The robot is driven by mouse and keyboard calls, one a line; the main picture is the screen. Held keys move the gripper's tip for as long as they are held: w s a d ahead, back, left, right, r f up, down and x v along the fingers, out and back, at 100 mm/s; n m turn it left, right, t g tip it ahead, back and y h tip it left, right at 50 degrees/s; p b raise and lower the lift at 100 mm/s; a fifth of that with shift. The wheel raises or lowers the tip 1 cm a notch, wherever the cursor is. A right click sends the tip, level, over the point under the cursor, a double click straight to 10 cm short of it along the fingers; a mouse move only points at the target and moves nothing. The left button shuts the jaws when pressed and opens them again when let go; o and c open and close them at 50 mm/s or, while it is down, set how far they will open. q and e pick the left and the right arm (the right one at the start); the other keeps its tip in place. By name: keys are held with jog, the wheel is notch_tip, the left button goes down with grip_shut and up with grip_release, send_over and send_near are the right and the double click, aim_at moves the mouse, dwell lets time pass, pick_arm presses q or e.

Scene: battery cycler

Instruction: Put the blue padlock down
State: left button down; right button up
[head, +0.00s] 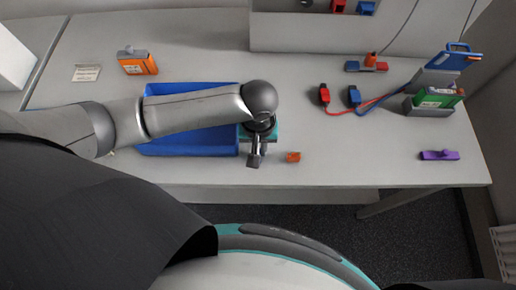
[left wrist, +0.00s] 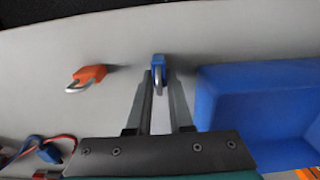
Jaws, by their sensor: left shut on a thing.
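The blue padlock (left wrist: 158,64) is between the fingertips of my left gripper (left wrist: 159,84) in the left wrist view, its metal shackle toward the gripper. The gripper is shut on it. In the head view my left gripper (head: 255,158) points down near the table's front edge, just right of the blue tray, and hides the padlock. I cannot tell whether the padlock touches the table. My right gripper is not in view.
An orange padlock (head: 293,157) lies close by; it also shows in the left wrist view (left wrist: 92,73). The blue tray (head: 190,150) is on the other side. Red and blue clips (head: 324,95) and a purple object (head: 439,155) lie right. The table between is clear.

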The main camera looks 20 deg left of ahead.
pick_arm(q)
jog(key=shift+f, duration=0.35)
jog(key=c, duration=0.8)
grip_release()
jog(key=shift+r, duration=0.15)
notch_tip(320, 180, up, 11)
jog(key=shift+f+p, duration=0.15)
jog(key=shift+p, duration=1.1)
jog(key=shift+r, duration=0.7)
